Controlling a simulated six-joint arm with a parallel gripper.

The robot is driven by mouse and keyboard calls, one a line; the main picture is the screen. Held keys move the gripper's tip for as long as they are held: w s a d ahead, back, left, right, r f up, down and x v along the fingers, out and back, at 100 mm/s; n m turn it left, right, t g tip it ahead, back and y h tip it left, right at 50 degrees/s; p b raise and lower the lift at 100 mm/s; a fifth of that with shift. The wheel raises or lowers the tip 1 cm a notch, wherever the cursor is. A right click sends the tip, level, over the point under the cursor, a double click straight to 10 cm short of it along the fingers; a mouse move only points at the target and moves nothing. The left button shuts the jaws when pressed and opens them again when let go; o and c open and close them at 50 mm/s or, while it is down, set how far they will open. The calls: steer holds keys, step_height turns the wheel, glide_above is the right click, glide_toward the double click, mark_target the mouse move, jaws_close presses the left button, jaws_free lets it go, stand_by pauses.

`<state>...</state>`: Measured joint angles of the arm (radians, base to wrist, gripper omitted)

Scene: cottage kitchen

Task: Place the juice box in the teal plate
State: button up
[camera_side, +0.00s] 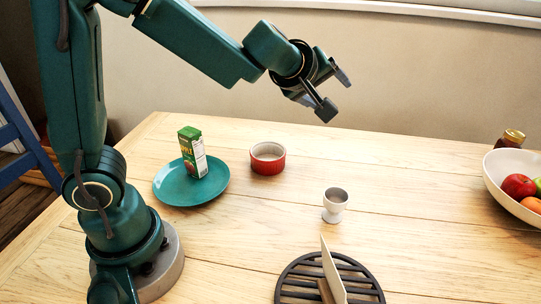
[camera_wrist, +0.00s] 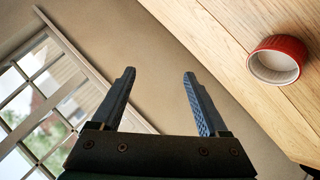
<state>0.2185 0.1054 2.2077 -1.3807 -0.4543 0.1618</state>
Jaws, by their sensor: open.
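The green juice box (camera_side: 192,153) stands upright on the teal plate (camera_side: 171,193), toward the plate's back, in the side view. The plate lies flat on the wooden table beside my arm's base. My gripper (camera_side: 338,94) is raised above the back of the table, to the right of the plate and well apart from the box. Its fingers are open and empty; the wrist view shows the gap between them (camera_wrist: 158,88). The juice box and plate do not show in the wrist view.
A red ramekin (camera_side: 268,163) sits right of the plate; it also shows in the wrist view (camera_wrist: 292,46).

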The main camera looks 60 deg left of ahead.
steer(key=s+d+r+m+h, duration=0.4)
steer(key=s+d+m+h, duration=0.2)
steer(key=s+d+m, duration=0.25)
steer(key=s+a+f+m+g+y, duration=0.1)
steer(key=s+a+f+m+g, duration=0.1)
steer(key=s+f, duration=0.2)
steer(key=s+a+f+m+g+y, duration=0.1)
steer(key=s+a+f+m+g, duration=0.1)
steer(key=s, duration=0.9)
step_height(320, 180, down, 2)
steer(key=shift+s+a+f+m+g, duration=0.15)
steer(key=shift+a+m+g, duration=0.15)
steer(key=shift+m+g, duration=0.35)
